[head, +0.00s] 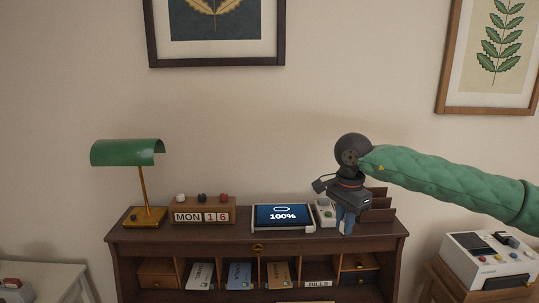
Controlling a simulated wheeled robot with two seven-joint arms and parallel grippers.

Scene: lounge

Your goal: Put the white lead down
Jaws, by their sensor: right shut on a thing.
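My right gripper (345,222) reaches in from the right on a green padded arm and points down over the right part of the desk top. Its fingers are shut on the white lead, of which only a small pale piece (342,228) shows at the fingertips. The rest of the lead is too small or hidden to make out, and I cannot tell whether it touches the desk. A tablet (283,215) in a pale frame stands left of the gripper, its screen reading 100%. My left gripper is not in view.
The wooden desk (180,236) holds a green lamp (128,153), a date block (202,211), a small white-and-green device (325,212) close left of the gripper, and a brown letter rack (379,205) close right. A white machine (487,259) stands at far right.

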